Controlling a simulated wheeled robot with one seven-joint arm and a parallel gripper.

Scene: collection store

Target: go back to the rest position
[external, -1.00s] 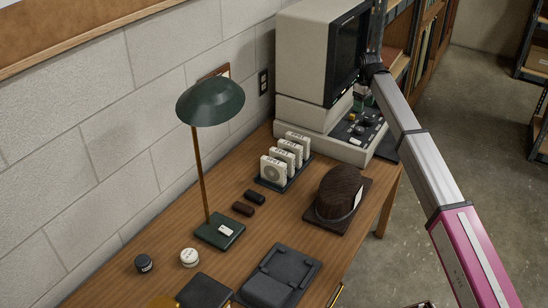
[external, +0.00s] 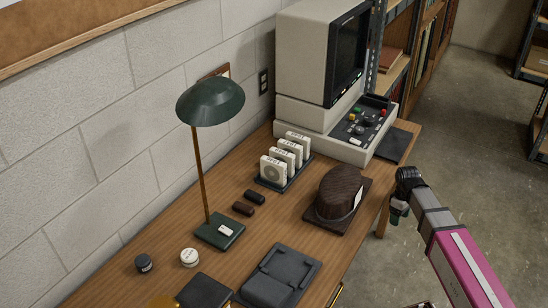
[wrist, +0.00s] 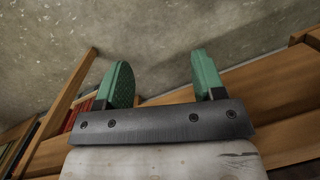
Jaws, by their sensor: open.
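My gripper (external: 397,212) is at the right end of the desk in the external view, off its front edge and close to the dark brown hat-like object (external: 337,190). In the wrist view its two green fingers (wrist: 160,88) stand wide apart with nothing between them. The fingers are small and partly hidden by the wrist in the external view. My arm reaches in from the lower right.
The wooden desk (external: 290,222) carries a beige computer console (external: 305,60), a rack of white cartridges (external: 283,160), a green lamp (external: 210,105) and a dark tray (external: 278,275). Shelves stand behind. Open concrete floor (external: 460,150) lies to the right.

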